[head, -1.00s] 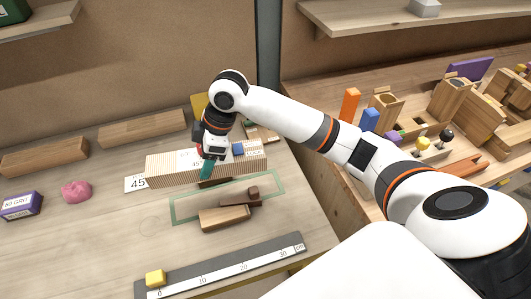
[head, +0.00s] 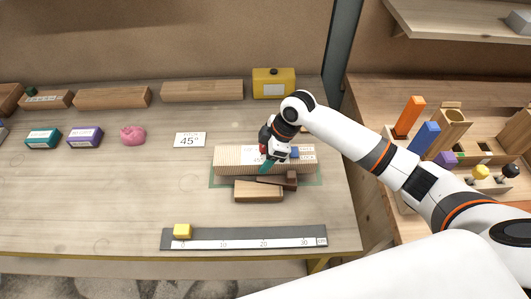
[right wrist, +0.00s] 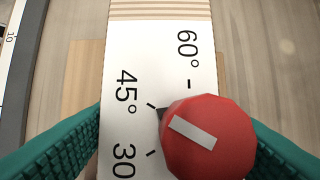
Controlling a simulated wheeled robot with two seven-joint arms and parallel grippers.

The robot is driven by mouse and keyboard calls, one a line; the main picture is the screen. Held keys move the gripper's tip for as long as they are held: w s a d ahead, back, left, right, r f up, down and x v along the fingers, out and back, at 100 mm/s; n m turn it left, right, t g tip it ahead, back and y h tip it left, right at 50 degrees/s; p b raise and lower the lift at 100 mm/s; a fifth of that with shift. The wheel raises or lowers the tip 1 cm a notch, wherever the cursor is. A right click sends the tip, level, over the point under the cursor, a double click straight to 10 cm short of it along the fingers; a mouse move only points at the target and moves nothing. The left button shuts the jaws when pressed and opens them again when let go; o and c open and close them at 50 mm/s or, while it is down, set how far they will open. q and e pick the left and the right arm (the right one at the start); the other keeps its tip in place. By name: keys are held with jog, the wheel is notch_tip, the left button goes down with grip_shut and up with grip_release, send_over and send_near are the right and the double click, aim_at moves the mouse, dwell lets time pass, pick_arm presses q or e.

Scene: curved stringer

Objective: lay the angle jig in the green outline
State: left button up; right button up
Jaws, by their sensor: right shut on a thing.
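The angle jig is a long ribbed wooden block (head: 230,161) with a white scale label and a red knob. In the right wrist view the label (right wrist: 135,60) reads 60°, 45° and 30, and the red knob (right wrist: 208,138) has its pointer near 45°. My right gripper (head: 268,164) is shut on the jig, teal fingers on both sides. The green outline (head: 211,182) shows around and in front of the jig, which covers its rear part. I cannot tell whether the jig touches the table. My left gripper is not in view.
A wooden block (head: 258,192) and a dark brown piece (head: 289,181) lie at the outline's front.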

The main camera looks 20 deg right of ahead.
jog(key=shift+f, duration=0.25)
jog(key=shift+f, duration=0.35)
